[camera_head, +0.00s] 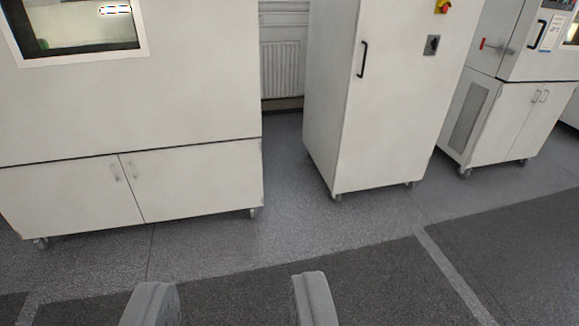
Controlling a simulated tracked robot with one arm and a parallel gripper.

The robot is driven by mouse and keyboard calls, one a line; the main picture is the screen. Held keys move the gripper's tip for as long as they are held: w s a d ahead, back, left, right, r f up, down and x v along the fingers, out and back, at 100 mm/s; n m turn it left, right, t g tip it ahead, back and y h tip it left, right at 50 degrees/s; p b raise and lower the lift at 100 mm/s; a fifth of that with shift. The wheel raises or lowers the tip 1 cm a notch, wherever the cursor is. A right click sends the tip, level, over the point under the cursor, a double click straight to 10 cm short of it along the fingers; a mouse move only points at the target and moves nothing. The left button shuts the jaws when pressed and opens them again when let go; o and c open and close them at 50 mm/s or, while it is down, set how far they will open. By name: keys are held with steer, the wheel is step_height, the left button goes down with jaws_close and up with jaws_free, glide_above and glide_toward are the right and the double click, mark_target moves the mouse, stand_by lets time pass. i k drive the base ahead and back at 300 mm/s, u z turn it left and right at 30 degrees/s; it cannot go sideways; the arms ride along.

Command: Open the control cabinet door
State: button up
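A tall white cabinet (385,110) on castors stands right of centre, apart from the other units. Its front has a black bar handle (362,59) near the left edge. A dark rotary switch (432,45) and a red and yellow knob (442,6) sit on the right of the front. The door looks shut. The cabinet's top is cut off by the frame. My gripper (228,298) is at the bottom of the view, its two grey fingers wide apart with only floor between them. It is well short of the cabinet.
A large white chamber (150,100) with a window and lower doors stands at left. Another white unit (510,100) with a red-tipped latch stands at right. A radiator (282,70) is behind the gap. The grey floor (300,235) in front is clear.

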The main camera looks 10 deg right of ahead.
mark_target(399, 98)
steer(key=z, duration=0.55)
steer(key=i, duration=1.4)
steer(key=z, duration=0.5)
steer(key=i, duration=1.55)
steer(key=u, duration=0.4)
steer(key=i, duration=0.8)
steer(key=u, duration=0.35)
